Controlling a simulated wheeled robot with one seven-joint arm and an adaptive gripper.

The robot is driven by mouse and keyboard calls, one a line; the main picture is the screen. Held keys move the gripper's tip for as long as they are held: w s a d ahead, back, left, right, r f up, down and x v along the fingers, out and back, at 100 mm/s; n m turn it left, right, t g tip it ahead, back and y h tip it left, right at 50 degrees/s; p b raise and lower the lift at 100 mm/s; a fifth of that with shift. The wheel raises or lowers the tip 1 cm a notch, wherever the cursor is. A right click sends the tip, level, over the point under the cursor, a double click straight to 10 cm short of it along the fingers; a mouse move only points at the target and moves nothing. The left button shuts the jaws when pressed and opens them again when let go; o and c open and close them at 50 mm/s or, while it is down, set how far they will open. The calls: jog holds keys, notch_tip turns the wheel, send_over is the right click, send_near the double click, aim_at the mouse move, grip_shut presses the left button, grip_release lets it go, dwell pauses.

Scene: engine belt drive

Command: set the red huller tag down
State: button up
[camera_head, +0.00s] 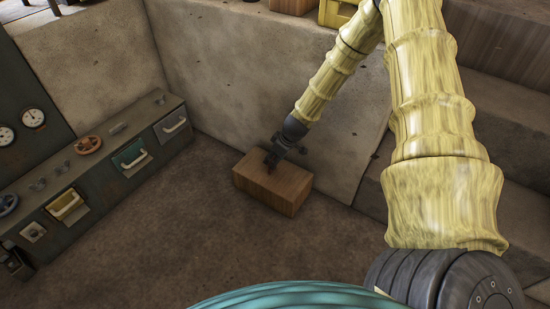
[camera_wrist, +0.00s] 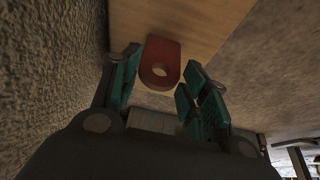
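The red huller tag (camera_wrist: 162,50) is a flat red piece with a rounded end and a round hole. In the wrist view it lies over the pale wooden top of a block, between my fingertips. My gripper (camera_wrist: 160,80) has its teal-padded fingers spread on either side of the tag, with a small gap visible on each side. In the head view my gripper (camera_head: 271,160) points down at the top of the wooden block (camera_head: 290,190). The tag cannot be made out there.
The wooden block stands on the brown floor against a concrete wall (camera_head: 260,70). Steps rise at the right.

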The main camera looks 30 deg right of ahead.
jog(key=o, duration=0.3)
jog(key=p+v, duration=0.6)
jog(key=v, duration=0.6)
jog(key=s+a+f+m+g, duration=0.1)
jog(key=s+a+f, duration=0.3)
jog(key=s+a, duration=0.3)
jog(key=s+a+f+m+g+h, duration=0.1)
jog(key=s+a+f, duration=0.3)
jog(key=s, duration=1.2)
jog(key=s+a+f+m+g, duration=0.2)
jog(key=s+a+f, duration=0.3)
jog(key=s+a, duration=0.6)
jog(key=shift+s+a+f+m+h, duration=0.1)
jog(key=shift+s+a+m+h, duration=0.3)
jog(key=shift+s+m, duration=0.15)
notch_tip(320, 180, up, 36)
jog(key=p, duration=3.6)
